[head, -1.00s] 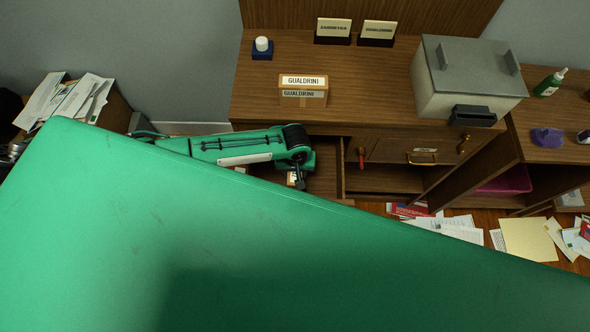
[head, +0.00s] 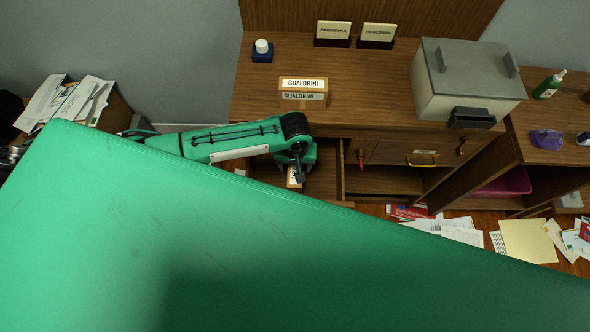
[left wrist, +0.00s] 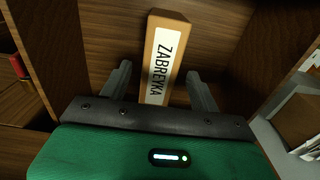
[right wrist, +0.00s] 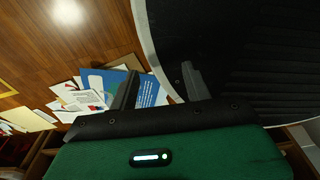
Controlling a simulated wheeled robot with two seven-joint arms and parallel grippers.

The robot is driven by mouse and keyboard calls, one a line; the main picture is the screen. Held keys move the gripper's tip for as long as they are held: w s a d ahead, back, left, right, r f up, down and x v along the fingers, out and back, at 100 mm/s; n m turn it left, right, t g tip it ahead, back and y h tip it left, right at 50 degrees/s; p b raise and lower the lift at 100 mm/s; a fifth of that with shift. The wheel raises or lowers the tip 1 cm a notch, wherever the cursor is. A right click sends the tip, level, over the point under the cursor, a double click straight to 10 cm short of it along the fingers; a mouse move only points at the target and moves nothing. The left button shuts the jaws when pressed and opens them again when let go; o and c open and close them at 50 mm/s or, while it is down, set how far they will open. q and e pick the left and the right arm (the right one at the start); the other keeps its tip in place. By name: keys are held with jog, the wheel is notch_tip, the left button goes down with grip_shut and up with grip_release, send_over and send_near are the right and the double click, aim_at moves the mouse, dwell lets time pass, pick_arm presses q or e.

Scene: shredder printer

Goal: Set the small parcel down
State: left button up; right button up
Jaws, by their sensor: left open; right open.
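In the head view my left gripper (head: 299,178) is over the drawer and partly covers the parcel (head: 291,180). My right gripper (right wrist: 158,80) is open and empty above the floor. Another parcel labelled GUALDRINI (head: 303,94) stands on the desk top.
The wooden desk (head: 370,85) carries two name signs (head: 333,33), a bottle on a blue base (head: 262,47) and a grey metal box (head: 467,80). Papers (head: 455,230) litter the floor at right. My large green body part hides the lower head view.

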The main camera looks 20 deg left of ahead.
pick_arm(q)
notch_tip(320, 180, up, 5)
jog(key=shift+f, duration=0.15)
jog(key=shift+r, duration=0.6)
pick_arm(e)
jog(key=shift+d, duration=0.7)
jog(key=shift+a, duration=0.15)
